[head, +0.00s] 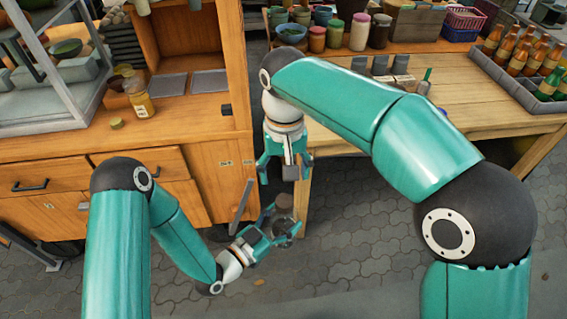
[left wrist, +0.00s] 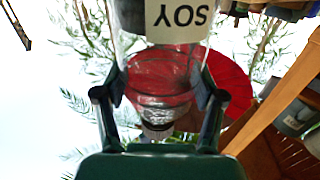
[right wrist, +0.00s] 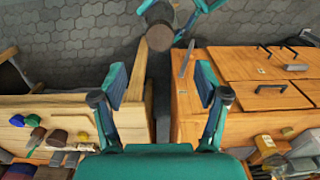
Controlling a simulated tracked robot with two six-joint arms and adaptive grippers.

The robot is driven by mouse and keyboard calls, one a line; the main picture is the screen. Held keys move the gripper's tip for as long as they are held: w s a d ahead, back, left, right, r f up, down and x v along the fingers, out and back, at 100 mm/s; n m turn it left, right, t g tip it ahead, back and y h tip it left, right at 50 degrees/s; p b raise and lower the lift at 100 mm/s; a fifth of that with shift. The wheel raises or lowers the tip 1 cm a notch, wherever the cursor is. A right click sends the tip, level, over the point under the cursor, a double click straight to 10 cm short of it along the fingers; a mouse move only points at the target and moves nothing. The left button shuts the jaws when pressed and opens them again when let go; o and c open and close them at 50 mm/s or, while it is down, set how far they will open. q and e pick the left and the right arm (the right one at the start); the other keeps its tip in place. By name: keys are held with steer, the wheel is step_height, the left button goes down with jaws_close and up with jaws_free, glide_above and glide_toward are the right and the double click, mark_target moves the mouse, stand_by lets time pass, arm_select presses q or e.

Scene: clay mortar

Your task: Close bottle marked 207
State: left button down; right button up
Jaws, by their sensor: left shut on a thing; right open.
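A clear glass bottle with a white "SOY" label (left wrist: 178,22) fills the middle of the left wrist view. In the head view, that gripper (head: 282,223) holds the bottle (head: 284,202) in the air in front of the gap between cabinet and table. No 207 mark can be read, and I cannot tell whether its mouth is covered. My right gripper (head: 285,168) is open and empty, above and beyond the held bottle. A small round lid (head: 117,123) lies on the cabinet top, left of a yellow-labelled bottle (head: 142,104).
The wooden cabinet (head: 205,125) with drawers is at the left, and a wooden table (head: 475,112) at the right. The table carries jars (head: 359,32) and a crate of bottles (head: 505,75). Paved floor (head: 365,235) lies open below the grippers.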

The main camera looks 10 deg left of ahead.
step_height(320, 180, up, 2)
steer(key=shift+r, duration=0.1)
stand_by(0.5)
